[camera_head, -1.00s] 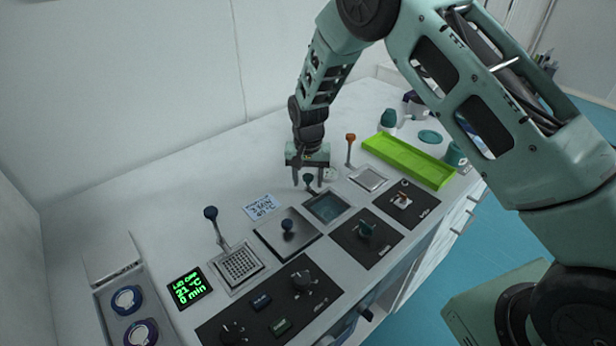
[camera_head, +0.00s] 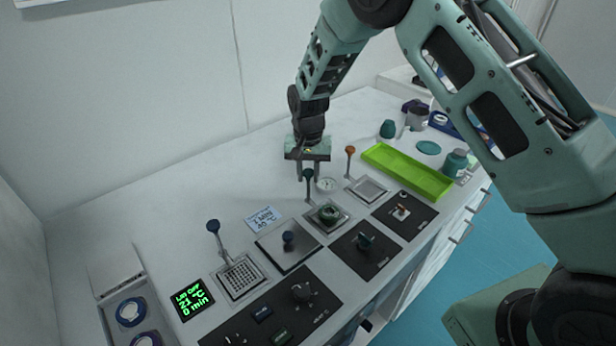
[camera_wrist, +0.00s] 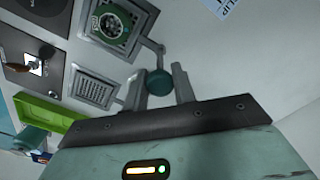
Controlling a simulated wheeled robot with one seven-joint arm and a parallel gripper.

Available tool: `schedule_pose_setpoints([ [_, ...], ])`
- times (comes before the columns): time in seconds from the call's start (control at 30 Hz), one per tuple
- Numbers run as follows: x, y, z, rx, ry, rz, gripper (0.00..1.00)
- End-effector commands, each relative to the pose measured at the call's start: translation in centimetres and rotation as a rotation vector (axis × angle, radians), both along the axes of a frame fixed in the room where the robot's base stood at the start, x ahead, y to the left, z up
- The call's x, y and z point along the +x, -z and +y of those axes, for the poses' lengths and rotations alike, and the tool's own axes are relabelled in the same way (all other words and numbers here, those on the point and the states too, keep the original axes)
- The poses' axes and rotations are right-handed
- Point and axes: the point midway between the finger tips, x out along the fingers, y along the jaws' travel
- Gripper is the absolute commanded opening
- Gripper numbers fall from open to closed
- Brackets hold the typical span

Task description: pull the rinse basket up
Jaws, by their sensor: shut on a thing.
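The rinse basket (camera_head: 328,215) is a metal basket in the middle well, with a green round item (camera_head: 330,212) in it. Its upright handle ends in a dark green knob (camera_head: 308,173). My gripper (camera_head: 308,178) is shut on this knob, above and behind the well. In the wrist view the green knob (camera_wrist: 159,82) sits between my fingers, and the basket (camera_wrist: 113,25) with the round item shows near the top. The basket stands raised, near the level of the well's rim. The knob is partly hidden by my fingers in the head view.
A basket with an orange-knobbed handle (camera_head: 350,151) stands close on the right. A blue-knobbed handle (camera_head: 213,226) rises from a perforated basket (camera_head: 241,277) on the left. A lime-green tray (camera_head: 407,171) lies at the right. A small card (camera_head: 264,219) lies left of the well.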

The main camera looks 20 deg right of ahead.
Motion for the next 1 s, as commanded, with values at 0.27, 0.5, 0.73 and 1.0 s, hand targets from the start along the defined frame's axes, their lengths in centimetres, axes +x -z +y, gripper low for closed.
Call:
schedule_pose_setpoints([
  [0.27, 0.2, -0.5, 0.0, 0.001, -0.001, -0.007, 0.48],
  [0.5, 0.2, -0.4, 0.0, 0.001, -0.001, -0.006, 0.48],
  [0.73, 0.3, -2.6, 0.1, 0.003, -0.001, -0.009, 0.48],
  [1.0, 0.3, -8.8, 0.1, 0.003, -0.002, -0.012, 0.48],
])
